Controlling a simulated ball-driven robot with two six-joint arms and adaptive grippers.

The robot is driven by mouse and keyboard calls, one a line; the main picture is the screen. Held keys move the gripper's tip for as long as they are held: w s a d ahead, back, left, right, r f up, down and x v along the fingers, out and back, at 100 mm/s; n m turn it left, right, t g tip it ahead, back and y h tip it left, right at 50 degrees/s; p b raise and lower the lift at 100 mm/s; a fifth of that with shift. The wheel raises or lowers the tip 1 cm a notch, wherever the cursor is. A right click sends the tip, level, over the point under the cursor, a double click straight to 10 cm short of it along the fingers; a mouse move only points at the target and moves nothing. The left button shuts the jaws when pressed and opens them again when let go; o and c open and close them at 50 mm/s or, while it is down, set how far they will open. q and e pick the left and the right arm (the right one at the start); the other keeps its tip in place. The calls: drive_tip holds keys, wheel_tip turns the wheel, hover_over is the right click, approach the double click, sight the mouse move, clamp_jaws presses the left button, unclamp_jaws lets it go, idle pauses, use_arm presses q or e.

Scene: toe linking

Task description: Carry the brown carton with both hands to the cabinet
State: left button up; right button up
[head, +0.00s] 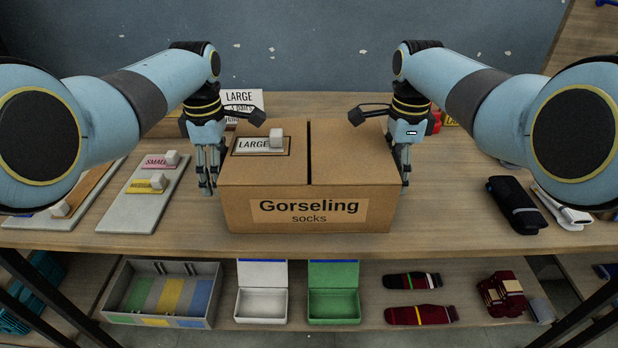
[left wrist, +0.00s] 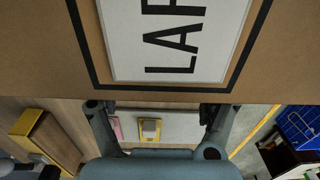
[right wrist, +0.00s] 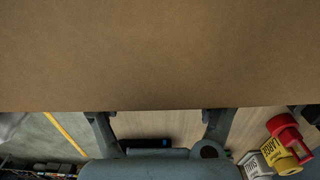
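The brown carton (head: 305,177), labelled "Gorseling socks", sits upright on the wooden bench top, with its flaps shut. A white "LARGE" label with a small pale block lies on its top left. My left gripper (head: 208,180) is at the carton's left side, fingers pointing down. My right gripper (head: 403,172) is at its right side in the same pose. In the left wrist view the carton (left wrist: 40,45) fills the upper part beyond spread fingers. The right wrist view shows the carton (right wrist: 160,55) the same way. The contact surfaces are hidden. No cabinet can be made out.
A pale board with pink and yellow labels (head: 147,195) lies left of the carton. Dark rolled socks (head: 516,204) lie at right. A lower shelf holds a grey divided tray (head: 209,305), a white box (head: 262,303), a green box (head: 334,305) and socks.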

use_arm(q)
drive_tip(key=c, duration=0.9)
use_arm(e)
drive_tip(key=c, duration=0.9)
